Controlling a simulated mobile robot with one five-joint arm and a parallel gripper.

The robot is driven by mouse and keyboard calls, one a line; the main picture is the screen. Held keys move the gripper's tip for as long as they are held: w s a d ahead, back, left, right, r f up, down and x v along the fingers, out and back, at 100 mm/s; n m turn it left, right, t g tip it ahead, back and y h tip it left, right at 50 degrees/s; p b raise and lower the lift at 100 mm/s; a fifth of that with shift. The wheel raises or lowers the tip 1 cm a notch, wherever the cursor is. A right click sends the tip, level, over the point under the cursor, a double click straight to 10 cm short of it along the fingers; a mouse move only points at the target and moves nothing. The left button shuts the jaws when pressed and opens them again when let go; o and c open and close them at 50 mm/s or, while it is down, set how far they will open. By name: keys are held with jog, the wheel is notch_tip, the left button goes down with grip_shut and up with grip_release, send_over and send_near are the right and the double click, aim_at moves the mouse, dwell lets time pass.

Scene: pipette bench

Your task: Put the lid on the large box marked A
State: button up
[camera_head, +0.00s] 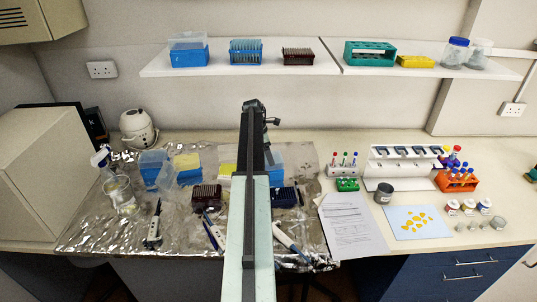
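No letter A is legible on any box. A large blue box (151,167) stands at the left back of the foil-covered bench, with a yellow-topped box (187,164) to its right. Another blue box (268,160) is partly hidden behind my arm. A clear piece (168,187), possibly a lid, leans in front of the left blue box; its shape is hard to make out. My gripper (270,122) is at the far end of my arm, above the back of the bench and apart from the boxes. Its fingers are too small to judge.
Dark tip racks (205,197) and pipettes (153,227) lie on the foil. A beaker and spray bottle (121,194) stand left. A shelf (235,68) holding boxes and racks spans the back wall. Papers (350,225) and a pipette stand (400,165) are right.

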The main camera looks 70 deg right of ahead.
dwell(0.3)
jog(key=o, duration=1.1)
jog(key=p+v, duration=0.7)
jog(key=shift+r, duration=0.4)
grip_shut()
